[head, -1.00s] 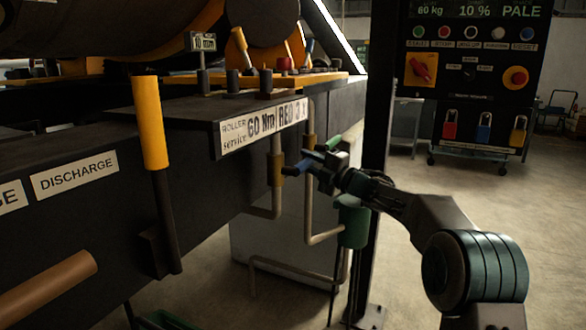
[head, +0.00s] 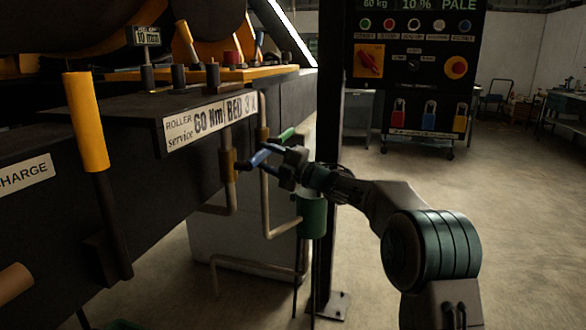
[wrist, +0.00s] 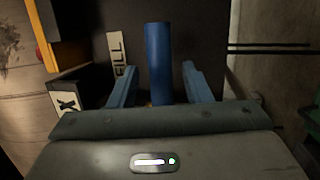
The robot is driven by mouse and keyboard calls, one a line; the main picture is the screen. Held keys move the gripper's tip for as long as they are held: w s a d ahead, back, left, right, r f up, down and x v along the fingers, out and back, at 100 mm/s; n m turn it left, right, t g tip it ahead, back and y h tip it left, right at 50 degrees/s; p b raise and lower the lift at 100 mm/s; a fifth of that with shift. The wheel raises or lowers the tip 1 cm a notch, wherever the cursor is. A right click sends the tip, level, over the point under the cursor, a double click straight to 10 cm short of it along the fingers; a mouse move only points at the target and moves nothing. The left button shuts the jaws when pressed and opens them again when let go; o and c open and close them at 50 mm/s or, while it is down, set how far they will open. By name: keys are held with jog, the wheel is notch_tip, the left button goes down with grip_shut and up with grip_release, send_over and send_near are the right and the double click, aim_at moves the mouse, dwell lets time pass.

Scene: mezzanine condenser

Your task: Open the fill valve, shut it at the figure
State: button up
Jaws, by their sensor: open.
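The fill valve's blue lever handle (head: 264,155) sticks out from the pipework below the machine's bed edge. In the wrist view the blue handle (wrist: 158,60) stands between the two fingers, beside a label (wrist: 116,54) reading FILL. My gripper (head: 275,168) is at this handle in the head view. Its fingers (wrist: 158,82) are open on either side of the handle, with a gap showing on each side. The handle's lower end and the valve body are hidden by the gripper. The panel display (head: 418,5) reads 60 kg, about 10 % and PALE, partly cut off at the top.
A green handle (head: 287,134) sits just behind the blue one. A green cylinder (head: 311,216) hangs below my gripper. A dark post (head: 330,120) stands close to my arm. A yellow-topped lever (head: 86,120) is at left. Floor at right is open.

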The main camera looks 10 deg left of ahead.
jog(key=v, duration=1.1)
jog(key=shift+s+d, duration=0.2)
jog(key=shift+d, duration=0.15)
dwell(0.5)
